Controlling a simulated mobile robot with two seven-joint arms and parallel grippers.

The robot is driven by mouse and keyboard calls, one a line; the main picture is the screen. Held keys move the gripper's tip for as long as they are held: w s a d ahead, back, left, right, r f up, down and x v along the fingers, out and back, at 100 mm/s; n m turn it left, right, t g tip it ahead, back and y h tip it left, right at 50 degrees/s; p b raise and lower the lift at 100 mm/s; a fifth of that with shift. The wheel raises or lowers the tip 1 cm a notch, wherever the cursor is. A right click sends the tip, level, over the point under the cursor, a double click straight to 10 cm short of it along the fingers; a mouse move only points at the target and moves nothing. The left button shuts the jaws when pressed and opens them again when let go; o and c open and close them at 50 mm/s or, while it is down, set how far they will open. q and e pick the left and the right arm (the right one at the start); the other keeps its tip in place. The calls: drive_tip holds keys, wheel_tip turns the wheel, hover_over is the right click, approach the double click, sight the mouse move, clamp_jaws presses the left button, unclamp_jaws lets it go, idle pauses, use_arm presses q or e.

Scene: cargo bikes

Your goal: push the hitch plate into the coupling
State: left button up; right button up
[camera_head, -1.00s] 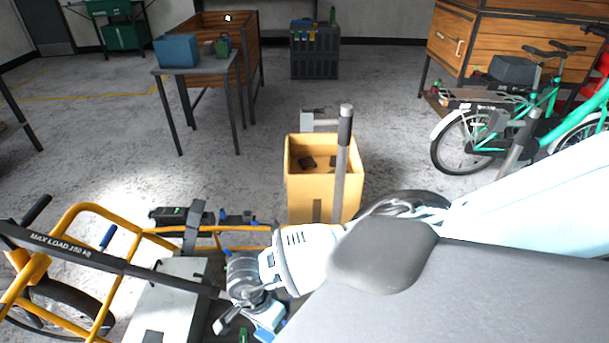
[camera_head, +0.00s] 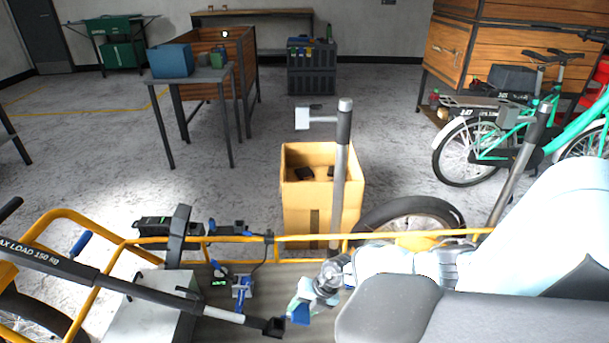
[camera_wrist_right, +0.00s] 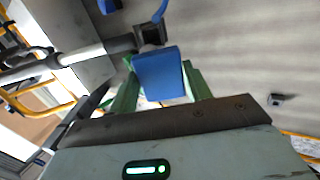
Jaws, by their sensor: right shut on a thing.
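My right gripper (camera_head: 300,308) reaches in from the right over the cargo bike's grey bed. Its green fingers, clear in the wrist view (camera_wrist_right: 158,88), are shut on a blue piece (camera_wrist_right: 160,72), which I take for the hitch plate. The blue piece also shows in the head view (camera_head: 299,315). Just past it is a black square socket (camera_wrist_right: 150,34) on the end of a grey bar, which I take for the coupling; it shows in the head view too (camera_head: 274,327). The blue piece is close to the socket; I cannot tell whether they touch. My left gripper is not in view.
A blue clamp-like item (camera_head: 241,288) stands on the bed behind the bar. A yellow frame rail (camera_head: 320,238) runs along the bed's far side. A pale box (camera_head: 150,305) is at left. A cardboard box (camera_head: 300,210) and a tall post (camera_head: 341,170) stand beyond.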

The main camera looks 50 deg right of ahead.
drive_tip(key=shift+f, duration=0.1)
drive_tip(key=shift+b+x, duration=0.95)
drive_tip(key=shift+w+a+f+b, duration=0.1)
drive_tip(key=shift+w+f+b, duration=0.05)
drive_tip(key=shift+f+b, duration=0.3)
drive_tip(key=shift+b+x, duration=0.75)
drive_tip(key=shift+w+r, duration=0.1)
drive_tip(key=shift+w, duration=0.05)
